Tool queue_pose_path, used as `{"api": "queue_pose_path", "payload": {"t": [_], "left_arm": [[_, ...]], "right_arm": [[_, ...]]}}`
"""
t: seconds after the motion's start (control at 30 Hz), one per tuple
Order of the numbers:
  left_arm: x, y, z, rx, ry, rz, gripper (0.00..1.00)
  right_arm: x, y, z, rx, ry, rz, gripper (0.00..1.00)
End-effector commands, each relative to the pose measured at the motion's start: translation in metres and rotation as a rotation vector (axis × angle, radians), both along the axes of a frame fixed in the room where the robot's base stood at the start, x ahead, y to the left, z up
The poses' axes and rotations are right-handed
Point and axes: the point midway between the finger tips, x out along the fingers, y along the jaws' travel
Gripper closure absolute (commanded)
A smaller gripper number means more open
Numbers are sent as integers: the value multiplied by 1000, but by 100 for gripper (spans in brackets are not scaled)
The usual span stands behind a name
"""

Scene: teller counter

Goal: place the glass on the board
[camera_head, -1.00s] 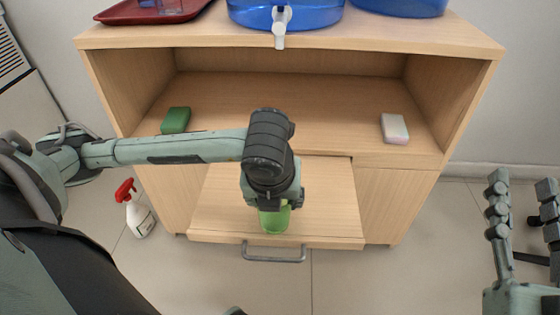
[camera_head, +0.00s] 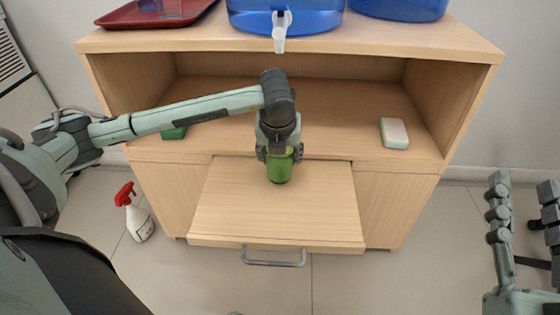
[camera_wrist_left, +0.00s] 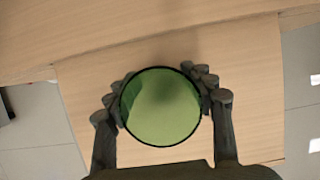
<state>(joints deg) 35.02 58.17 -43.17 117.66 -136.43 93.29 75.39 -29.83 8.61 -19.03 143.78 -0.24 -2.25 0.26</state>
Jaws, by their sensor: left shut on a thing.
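A green see-through glass (camera_head: 280,170) is held in my left gripper (camera_head: 279,153), whose fingers close around its sides. In the left wrist view the round rim of the glass (camera_wrist_left: 160,106) shows between the two fingers of the left gripper (camera_wrist_left: 160,95). The glass is over the back part of the pale wooden pull-out board (camera_head: 270,220); I cannot tell whether its base touches the board. The board also shows in the left wrist view (camera_wrist_left: 245,80). My right gripper (camera_head: 524,200) is open and empty at the far right, over the floor.
A green block (camera_head: 173,133) and a white block (camera_head: 394,133) stand on the cabinet shelf (camera_head: 340,110). Blue water containers (camera_head: 285,12) and a red tray (camera_head: 150,14) are on top. A spray bottle (camera_head: 137,215) stands on the floor. The board's front part is clear.

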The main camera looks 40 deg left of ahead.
Motion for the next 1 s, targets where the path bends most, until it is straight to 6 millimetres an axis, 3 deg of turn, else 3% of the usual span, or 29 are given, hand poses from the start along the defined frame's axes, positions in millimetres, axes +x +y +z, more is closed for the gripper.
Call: {"api": "queue_pose_path", "payload": {"t": [0.1,0.37,0.4,0.57,0.87,1.0], "left_arm": [[0,0,-15,0,0,1,81],[0,0,-16,-1,-2,1,81],[0,0,-16,0,0,1,45],[0,0,-15,0,-1,1,25],[0,0,-15,0,-1,1,25],[-3,-2,-3,0,-3,1,25]], "right_arm": [[-2,-1,4,11,-28,0,60],[-2,0,5,12,-33,0,60],[-2,-1,6,13,-37,0,60],[-1,0,7,15,-39,-1,60],[-1,-1,8,18,-40,-3,60],[1,0,7,12,-25,-2,60]]}}
